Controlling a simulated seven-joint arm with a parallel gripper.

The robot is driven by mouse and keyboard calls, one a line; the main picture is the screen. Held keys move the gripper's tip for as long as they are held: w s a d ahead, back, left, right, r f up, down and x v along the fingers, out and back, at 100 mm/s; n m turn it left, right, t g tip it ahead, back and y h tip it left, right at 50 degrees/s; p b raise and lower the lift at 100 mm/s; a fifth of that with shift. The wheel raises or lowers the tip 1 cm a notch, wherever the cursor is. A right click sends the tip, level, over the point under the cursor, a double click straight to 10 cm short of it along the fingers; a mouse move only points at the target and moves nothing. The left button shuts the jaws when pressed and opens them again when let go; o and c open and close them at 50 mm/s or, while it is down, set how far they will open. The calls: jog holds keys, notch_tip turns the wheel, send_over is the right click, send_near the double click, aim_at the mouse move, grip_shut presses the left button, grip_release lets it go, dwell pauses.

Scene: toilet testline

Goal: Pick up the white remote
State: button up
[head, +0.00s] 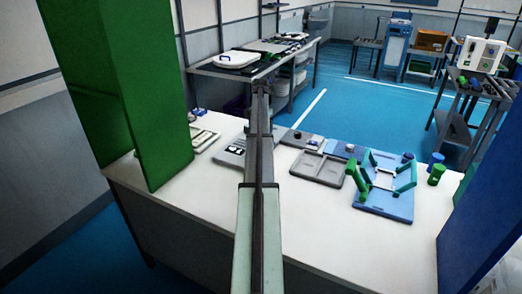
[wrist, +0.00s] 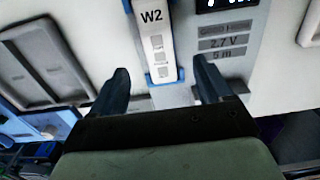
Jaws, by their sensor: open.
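The white remote (wrist: 155,40), marked W2 with several small grey squares, shows in the wrist view in a narrow blue-edged holder (wrist: 150,79). My gripper (wrist: 160,75) is open, with one dark finger on each side of the remote's lower end. Nothing is held between the fingers. I cannot tell how far the fingertips are above the remote. In the head view my arm crosses the middle of the picture, and I cannot make out the fingertips or the remote there.
A grey panel (wrist: 225,50) with a dark display lies right of the remote. In the head view, the white table (head: 330,245) holds a grey tray (head: 317,168) and a blue board with green posts (head: 390,203). A tall green panel (head: 150,110) stands left, a blue one (head: 485,225) right.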

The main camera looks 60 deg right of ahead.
jog(key=shift+s+d+f, duration=0.1)
jog(key=shift+d+f, duration=0.05)
jog(key=shift+f, duration=3.6)
jog(key=shift+c, duration=0.2)
jog(key=c, duration=1.2)
jog(key=shift+o, duration=0.2)
jog(key=shift+r, duration=0.15)
